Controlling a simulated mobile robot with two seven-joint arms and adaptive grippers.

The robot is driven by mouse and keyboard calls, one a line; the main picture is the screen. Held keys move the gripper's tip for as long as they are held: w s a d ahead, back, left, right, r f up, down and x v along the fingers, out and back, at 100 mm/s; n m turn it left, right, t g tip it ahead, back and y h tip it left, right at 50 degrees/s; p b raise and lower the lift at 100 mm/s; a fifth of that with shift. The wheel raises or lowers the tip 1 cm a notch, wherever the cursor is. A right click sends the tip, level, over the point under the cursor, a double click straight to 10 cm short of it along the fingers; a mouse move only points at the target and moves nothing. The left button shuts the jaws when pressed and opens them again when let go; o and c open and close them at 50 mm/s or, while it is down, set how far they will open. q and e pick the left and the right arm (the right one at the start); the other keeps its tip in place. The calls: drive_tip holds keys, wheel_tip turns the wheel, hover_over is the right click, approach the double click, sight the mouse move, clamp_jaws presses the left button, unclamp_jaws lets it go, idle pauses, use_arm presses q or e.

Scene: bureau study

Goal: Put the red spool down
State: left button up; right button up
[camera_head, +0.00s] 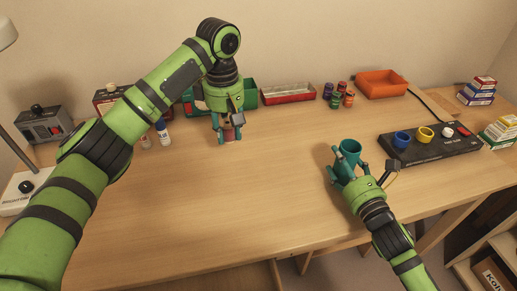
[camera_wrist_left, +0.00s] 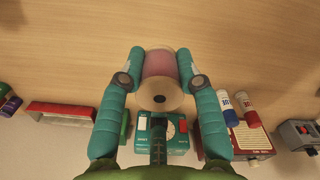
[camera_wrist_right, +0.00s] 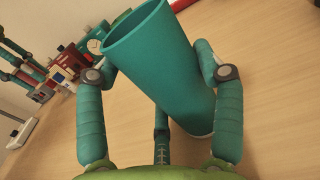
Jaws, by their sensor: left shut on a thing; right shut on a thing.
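The red spool, with a pinkish-red winding and pale wooden ends, is between the fingers of my left gripper in the left wrist view (camera_wrist_left: 160,72). My left gripper (camera_wrist_left: 160,75) is shut on it. In the head view the left gripper (camera_head: 229,138) points down at the back middle of the desk, and the spool (camera_head: 229,132) shows only partly between its fingers. I cannot tell whether the spool touches the desk top (camera_head: 240,190). My right gripper (camera_head: 346,170) is shut on a teal cup (camera_wrist_right: 155,65), which leans in the right wrist view.
Behind the left gripper stand a teal device (camera_wrist_left: 165,128) and a red tray (camera_head: 288,94). Two small bottles (camera_head: 162,132) stand to its left. Small spools (camera_head: 340,95), an orange bin (camera_head: 382,83) and a black panel with coloured rings (camera_head: 430,143) are to the right. The desk's middle is clear.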

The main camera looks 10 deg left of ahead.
sight(250, 159)
use_arm(q)
drive_tip(key=w+d+f+n, duration=0.1)
drive_tip(key=w+d+n, duration=0.2)
drive_tip(key=w+n, duration=0.3)
drive_tip(key=f+n, duration=0.1)
drive_tip(key=f, duration=0.2)
drive_tip(key=d+f+n, duration=0.1)
drive_tip(key=f, duration=0.3)
drive_tip(key=s+f+n, duration=0.1)
drive_tip(key=f, duration=0.3)
drive_tip(key=shift+s+d, duration=0.1)
drive_tip(key=shift+d, duration=0.05)
drive_tip(key=shift+f, duration=0.15)
drive_tip(key=o, duration=1)
drive_tip(key=shift+c, duration=0.2)
